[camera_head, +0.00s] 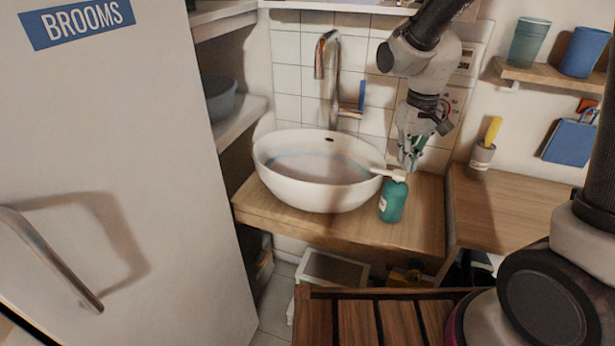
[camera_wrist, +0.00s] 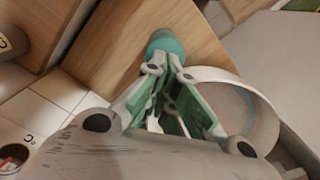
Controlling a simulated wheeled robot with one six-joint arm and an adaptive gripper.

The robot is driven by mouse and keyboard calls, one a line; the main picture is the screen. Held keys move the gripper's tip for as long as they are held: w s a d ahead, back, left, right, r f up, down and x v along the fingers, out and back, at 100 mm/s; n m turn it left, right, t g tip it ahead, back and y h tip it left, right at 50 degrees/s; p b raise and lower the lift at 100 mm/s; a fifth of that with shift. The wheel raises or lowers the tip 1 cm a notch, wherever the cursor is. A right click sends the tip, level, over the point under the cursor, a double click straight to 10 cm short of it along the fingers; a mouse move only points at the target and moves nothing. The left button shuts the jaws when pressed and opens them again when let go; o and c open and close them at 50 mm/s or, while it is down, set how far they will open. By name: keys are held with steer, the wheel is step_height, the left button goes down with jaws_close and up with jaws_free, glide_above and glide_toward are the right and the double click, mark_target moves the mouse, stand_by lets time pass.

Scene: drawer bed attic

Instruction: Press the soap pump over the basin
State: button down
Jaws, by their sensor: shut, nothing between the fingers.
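A teal soap bottle (camera_head: 392,202) with a white pump head (camera_head: 390,174) stands upright on the wooden counter (camera_head: 425,225), at the right of the basin. The pump's spout points left, over the rim of the white oval basin (camera_head: 318,195). My gripper (camera_head: 408,166) is shut and empty, pointing down just above the pump head; I cannot tell whether it touches it. In the wrist view the teal bottle (camera_wrist: 164,42) shows beyond my fingertips, which hide much of the pump. The basin (camera_wrist: 245,85) lies to the right there.
A metal faucet (camera_head: 331,75) rises behind the basin. To the right are a cup with a yellow-handled tool (camera_head: 482,155), a shelf with two cups (camera_head: 540,72), and a blue dustpan-like item (camera_head: 570,140). A brooms door (camera_head: 120,170) fills the left; a slatted wooden surface (camera_head: 375,322) is in front.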

mark_target(404, 173)
steer(key=shift+f, duration=0.1)
steer(key=shift+f, duration=1.45)
steer(key=shift+r, duration=1.6)
step_height(404, 173, up, 6)
